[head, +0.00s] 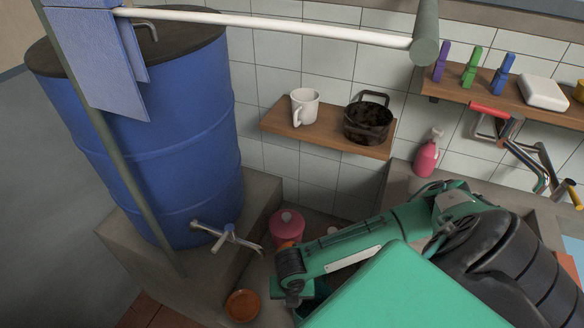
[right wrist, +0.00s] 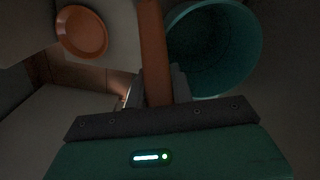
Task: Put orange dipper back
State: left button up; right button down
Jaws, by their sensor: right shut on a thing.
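The orange dipper's handle (right wrist: 154,40) stands between the fingers of my right gripper (right wrist: 158,88) in the right wrist view, running up out of the frame. The gripper is shut on it; the dipper's cup is not clearly seen. In the head view my right gripper (head: 290,294) is low over the sink area, its fingers mostly hidden by my own arm. A bit of orange (head: 286,245) shows just behind it. My left gripper is not in view.
A teal bucket (right wrist: 250,35) is close beside the handle. An orange round dish (head: 242,305) lies below the tap (head: 228,236) of the blue barrel (head: 185,150). A pink lidded pot (head: 287,226) stands behind my gripper. A shelf (head: 283,127) holds a mug and black pot.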

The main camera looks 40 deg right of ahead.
jog(key=c, duration=1.2)
grip_release()
notch_tip(320, 180, up, 13)
jog(key=shift+a+r+p, duration=0.1)
jog(key=shift+p, duration=0.2)
